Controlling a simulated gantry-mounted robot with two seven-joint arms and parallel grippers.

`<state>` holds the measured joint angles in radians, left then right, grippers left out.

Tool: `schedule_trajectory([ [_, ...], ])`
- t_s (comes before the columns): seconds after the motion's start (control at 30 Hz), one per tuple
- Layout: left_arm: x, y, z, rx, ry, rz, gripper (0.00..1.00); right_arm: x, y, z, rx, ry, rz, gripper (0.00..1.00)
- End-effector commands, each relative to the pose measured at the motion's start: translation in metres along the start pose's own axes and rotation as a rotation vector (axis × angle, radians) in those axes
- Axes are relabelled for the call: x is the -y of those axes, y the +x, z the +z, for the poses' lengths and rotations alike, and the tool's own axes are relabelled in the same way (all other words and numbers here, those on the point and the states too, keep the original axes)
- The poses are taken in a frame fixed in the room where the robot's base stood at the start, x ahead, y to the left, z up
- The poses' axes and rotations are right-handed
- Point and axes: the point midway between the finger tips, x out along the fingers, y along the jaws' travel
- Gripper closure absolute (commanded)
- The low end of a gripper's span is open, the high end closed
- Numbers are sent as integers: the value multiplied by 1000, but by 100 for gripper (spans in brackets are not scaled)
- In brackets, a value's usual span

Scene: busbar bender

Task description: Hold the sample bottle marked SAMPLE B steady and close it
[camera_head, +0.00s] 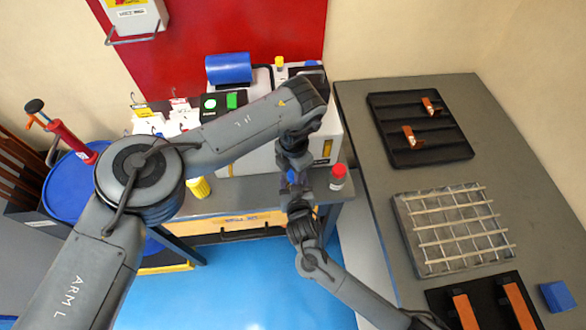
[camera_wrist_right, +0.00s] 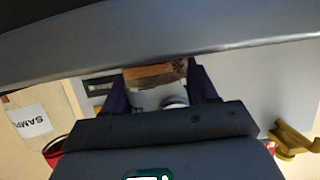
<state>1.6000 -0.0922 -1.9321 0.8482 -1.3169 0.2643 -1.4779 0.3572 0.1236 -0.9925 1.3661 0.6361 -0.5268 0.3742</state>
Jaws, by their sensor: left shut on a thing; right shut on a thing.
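My left gripper (camera_head: 291,166) points down over the grey bench and is shut. What it holds is hidden by the gripper and arm links. My right gripper (camera_head: 293,192) comes up from below and meets it closely. In the right wrist view, the two dark fingers of my right gripper (camera_wrist_right: 162,94) are closed on a white bottle-like thing (camera_wrist_right: 146,99). No marking shows on this held thing, so I cannot read SAMPLE B. A white bottle with a red cap (camera_head: 338,178) stands just right of the grippers.
A yellow object (camera_head: 198,187) stands left on the bench. A grey table (camera_head: 365,139) at right bears a black tray (camera_head: 387,120), a wire rack (camera_head: 420,262) and a blue block (camera_head: 557,295). A blue drum (camera_head: 65,190) stands far left.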

Motion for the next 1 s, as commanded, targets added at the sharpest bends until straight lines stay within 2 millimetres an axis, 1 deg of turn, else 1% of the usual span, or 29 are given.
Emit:
schedule_trajectory([
  [0.03,4,15,-4,-13,6,-5,88,2,2,-13,-26,9,-3,97],
  [0.43,2,15,-3,-8,4,0,88,3,1,-13,-27,8,-5,97],
  [0.47,2,15,-3,-8,4,1,57,3,1,-13,-27,8,-5,97],
  [0.5,2,15,-3,-8,4,1,52,3,1,-13,-27,8,-6,97],
  [1.0,3,15,-3,-8,6,-1,52,4,1,-13,-27,7,-7,97],
])
